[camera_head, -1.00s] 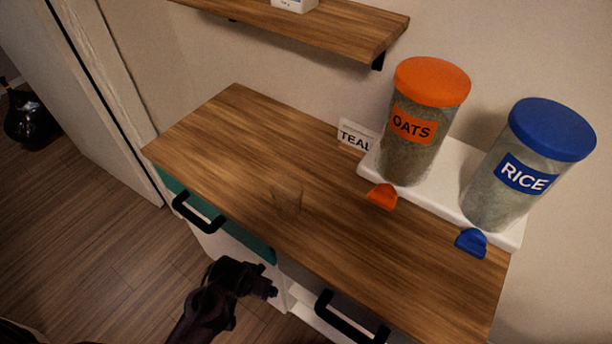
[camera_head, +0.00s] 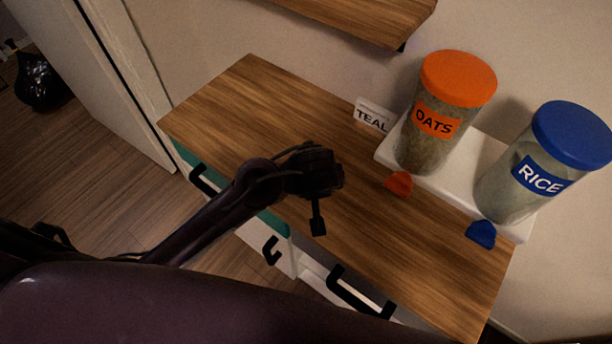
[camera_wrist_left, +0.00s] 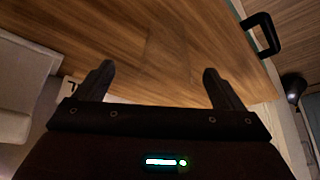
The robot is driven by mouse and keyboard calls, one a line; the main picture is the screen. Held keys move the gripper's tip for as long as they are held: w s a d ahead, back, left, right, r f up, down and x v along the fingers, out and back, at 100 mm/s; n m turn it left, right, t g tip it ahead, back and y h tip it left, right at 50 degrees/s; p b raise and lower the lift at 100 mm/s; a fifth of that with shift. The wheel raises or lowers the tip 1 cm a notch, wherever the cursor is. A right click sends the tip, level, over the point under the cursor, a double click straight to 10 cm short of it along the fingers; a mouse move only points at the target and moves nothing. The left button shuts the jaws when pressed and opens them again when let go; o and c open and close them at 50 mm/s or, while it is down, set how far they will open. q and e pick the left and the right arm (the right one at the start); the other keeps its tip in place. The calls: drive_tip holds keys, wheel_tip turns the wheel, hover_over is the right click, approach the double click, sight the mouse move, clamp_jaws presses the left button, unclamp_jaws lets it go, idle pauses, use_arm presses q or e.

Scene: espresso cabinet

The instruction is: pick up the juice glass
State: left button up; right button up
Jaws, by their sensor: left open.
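The juice glass is clear and hard to see. In the head view my left arm and gripper (camera_head: 320,200) now cover the spot on the wooden counter where it stood. In the left wrist view a faint see-through outline, probably the glass (camera_wrist_left: 167,48), shows on the wood ahead of the fingers. My left gripper (camera_wrist_left: 159,72) is open, with its two fingers apart and nothing visibly held between them. I cannot tell the exact gap between fingers and glass. My right gripper is in neither view.
The counter (camera_head: 240,105) has free room at its left. A TEAL card (camera_head: 372,116), an oats jar (camera_head: 440,115) and a rice jar (camera_head: 540,165) stand along the back. A shelf (camera_head: 370,15) hangs above.

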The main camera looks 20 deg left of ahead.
use_arm(q)
drive_tip(key=shift+w+a+r+n+t+y, duration=0.1)
drive_tip(key=shift+w+r+n+t+y, duration=0.2)
drive_tip(key=shift+w+r+n, duration=0.35)
drive_tip(key=x, duration=0.3)
drive_tip(key=a+p+x, duration=0.1)
drive_tip(key=x, duration=0.2)
drive_tip(key=shift+w+a+f, duration=0.15)
drive_tip(key=shift+w+f, duration=0.2)
drive_tip(key=shift+f, duration=0.15)
drive_tip(key=c, duration=1.1)
drive_tip(key=shift+c, duration=0.4)
drive_tip(key=shift+r, duration=0.15)
drive_tip(key=shift+c, duration=0.2)
